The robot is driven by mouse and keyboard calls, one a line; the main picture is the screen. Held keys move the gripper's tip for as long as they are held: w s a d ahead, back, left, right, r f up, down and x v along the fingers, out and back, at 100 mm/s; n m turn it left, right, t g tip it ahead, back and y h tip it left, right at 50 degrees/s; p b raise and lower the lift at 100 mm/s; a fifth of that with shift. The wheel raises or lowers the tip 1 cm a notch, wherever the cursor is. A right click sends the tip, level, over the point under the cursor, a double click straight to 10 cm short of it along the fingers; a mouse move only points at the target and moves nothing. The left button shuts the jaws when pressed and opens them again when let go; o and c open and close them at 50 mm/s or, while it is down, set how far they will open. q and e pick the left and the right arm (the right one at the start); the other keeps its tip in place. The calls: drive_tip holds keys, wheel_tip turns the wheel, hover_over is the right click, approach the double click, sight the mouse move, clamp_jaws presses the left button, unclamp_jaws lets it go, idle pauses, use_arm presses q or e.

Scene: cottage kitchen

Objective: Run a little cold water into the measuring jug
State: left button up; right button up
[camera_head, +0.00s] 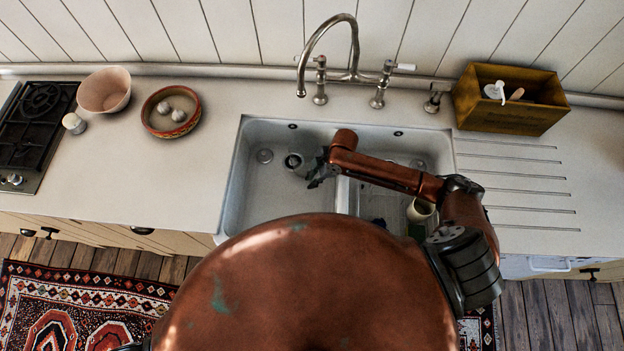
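The tap (326,32) has a tall curved spout over the left basin, with one handle (320,75) on the left and another (382,80) on the right. I see no water running from it. A small round, dark-centred thing (293,161) stands out in the left basin; it may be the measuring jug, but I cannot tell. My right gripper (316,176) is low over the left basin, just right of that round thing. It is small and dark, and I cannot see whether its fingers are open or touching anything. My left gripper is out of view.
The white double sink (231,190) has a divider, partly behind my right arm. A cream cup (420,210) is in the right basin. A wooden box (510,112) stands right; a bowl (149,128), pink pot (104,92) and hob (40,125) are left.

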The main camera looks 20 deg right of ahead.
drive_tip(key=shift+o, duration=0.5)
drive_tip(key=shift+r, duration=0.25)
drive_tip(key=p+v, duration=0.1)
drive_tip(key=v, duration=1)
drive_tip(key=shift+r, duration=0.1)
drive_tip(key=shift+o, duration=1.4)
drive_tip(key=shift+s+d+r, duration=0.1)
drive_tip(key=shift+d+r, duration=0.05)
drive_tip(key=shift+r, duration=0.15)
drive_tip(key=m+t+h+p, duration=0.25)
drive_tip(key=m+p, duration=0.35)
drive_tip(key=p, duration=0.7)
approach(414, 66)
drive_tip(key=f, duration=0.2)
drive_tip(key=shift+n+t+y, duration=0.25)
drive_tip(key=shift+n+t, duration=0.05)
drive_tip(key=shift+t, duration=0.15)
drive_tip(key=p+x, duration=0.1)
drive_tip(key=x, duration=0.4)
drive_tip(key=shift+f, duration=0.15)
drive_tip(key=shift+w+f, duration=0.25)
drive_tip(key=shift+f, duration=0.45)
